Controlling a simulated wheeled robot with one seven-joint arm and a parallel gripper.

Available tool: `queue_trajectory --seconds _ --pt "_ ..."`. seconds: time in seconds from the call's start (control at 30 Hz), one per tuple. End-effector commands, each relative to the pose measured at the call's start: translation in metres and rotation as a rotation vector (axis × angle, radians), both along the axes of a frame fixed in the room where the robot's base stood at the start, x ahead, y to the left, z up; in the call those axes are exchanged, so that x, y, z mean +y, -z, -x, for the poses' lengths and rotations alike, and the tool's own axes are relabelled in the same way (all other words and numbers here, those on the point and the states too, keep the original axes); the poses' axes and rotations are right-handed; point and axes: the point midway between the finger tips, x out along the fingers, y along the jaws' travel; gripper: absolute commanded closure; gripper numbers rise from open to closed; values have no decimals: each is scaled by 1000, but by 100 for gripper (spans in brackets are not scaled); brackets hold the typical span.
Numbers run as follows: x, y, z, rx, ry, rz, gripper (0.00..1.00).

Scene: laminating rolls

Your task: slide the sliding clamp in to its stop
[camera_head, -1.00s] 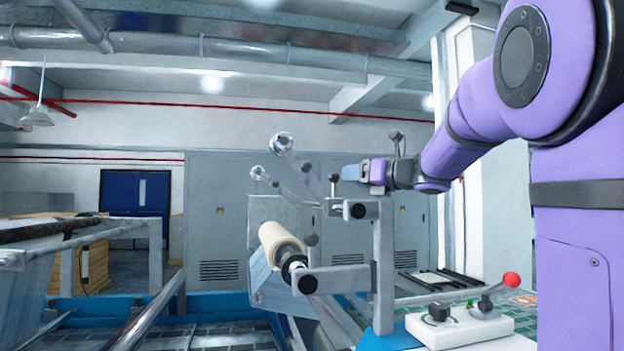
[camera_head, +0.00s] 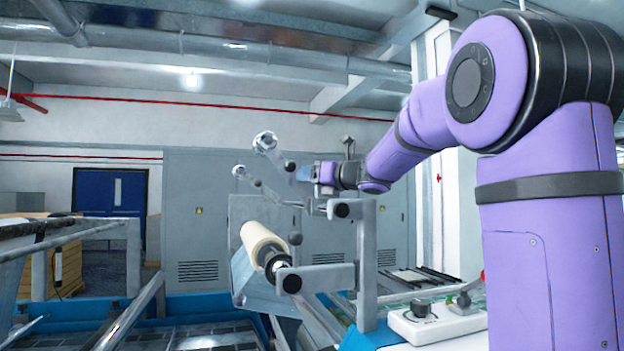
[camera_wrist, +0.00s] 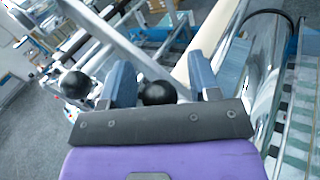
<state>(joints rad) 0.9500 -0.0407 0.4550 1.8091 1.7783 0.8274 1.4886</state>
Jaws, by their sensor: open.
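My gripper (camera_head: 302,172) is open, with its blue fingers pointing left above the upper arm of a grey bracket (camera_head: 367,260). In the wrist view a black ball knob (camera_wrist: 158,93) lies between my two open fingers, apart from or only near them; contact cannot be told. I take this knob to be part of the sliding clamp, but its body is hidden under my gripper's palm. A second black ball (camera_wrist: 75,84) is outside the left finger. In the head view a cream roll (camera_head: 262,243) sits below and left of my gripper.
A control box (camera_head: 437,318) with knobs stands at the lower right. Shiny metal rollers (camera_head: 265,142) stick out left of my gripper. A grey cabinet (camera_head: 190,235) and a blue door (camera_head: 108,205) are behind. Metal rails (camera_head: 135,315) run at the lower left.

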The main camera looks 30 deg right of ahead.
Motion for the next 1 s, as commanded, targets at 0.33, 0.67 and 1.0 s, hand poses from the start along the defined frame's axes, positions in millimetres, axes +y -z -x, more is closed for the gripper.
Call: queue_trajectory --seconds 0.33,0.67,1.0 --pt "0 0 0 0 0 0 71" --pt "-1 0 -5 0 -1 -1 100" --pt "-17 -1 -59 -2 -3 -2 100"
